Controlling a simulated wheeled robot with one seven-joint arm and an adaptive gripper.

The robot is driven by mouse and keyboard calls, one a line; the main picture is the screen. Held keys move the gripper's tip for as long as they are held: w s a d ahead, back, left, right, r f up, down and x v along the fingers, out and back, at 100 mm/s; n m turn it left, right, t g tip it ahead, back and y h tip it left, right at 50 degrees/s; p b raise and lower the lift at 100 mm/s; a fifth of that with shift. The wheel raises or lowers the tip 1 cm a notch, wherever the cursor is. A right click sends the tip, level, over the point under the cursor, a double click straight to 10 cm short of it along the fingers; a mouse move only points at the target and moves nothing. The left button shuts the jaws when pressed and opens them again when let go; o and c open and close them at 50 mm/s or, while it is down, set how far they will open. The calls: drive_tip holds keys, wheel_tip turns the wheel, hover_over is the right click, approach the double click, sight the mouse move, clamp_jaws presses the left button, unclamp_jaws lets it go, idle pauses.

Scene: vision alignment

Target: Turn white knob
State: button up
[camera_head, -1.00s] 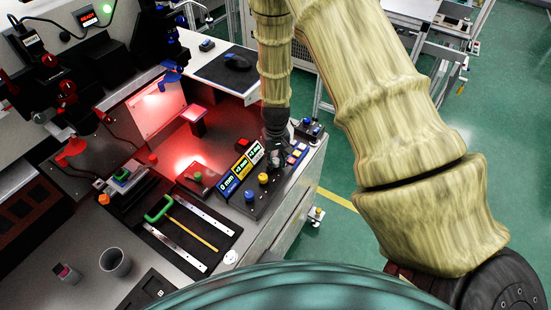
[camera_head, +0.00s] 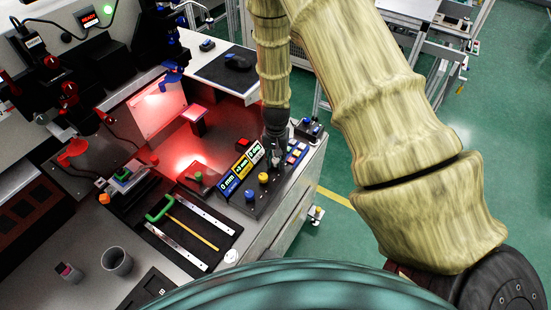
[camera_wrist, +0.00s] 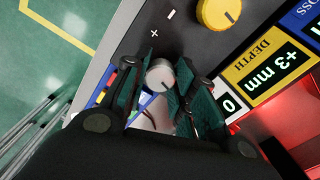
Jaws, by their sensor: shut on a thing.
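The white knob (camera_wrist: 160,76) is a round knob with a dark pointer line on the dark control panel, in the wrist view. My gripper (camera_wrist: 162,84) is shut on it, one teal-padded finger on each side. In the head view my gripper (camera_head: 276,157) points down at the panel and mostly hides the knob. A white display (camera_wrist: 230,105) near the knob shows a 0, its label partly hidden. The yellow display (camera_wrist: 268,65) reads DEPTH +3 mm.
A yellow knob (camera_head: 263,178) and a blue knob (camera_head: 249,195) stand along the same panel. A black tool mat (camera_head: 223,238) lies in front. Green floor is beyond the table's right edge.

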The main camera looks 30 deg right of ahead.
drive_tip(key=shift+w+d+r, duration=0.1)
drive_tip(key=o, duration=1)
drive_tip(key=shift+o, duration=0.2)
drive_tip(key=shift+r, duration=0.1)
wheel_tip(320, 180, up, 12)
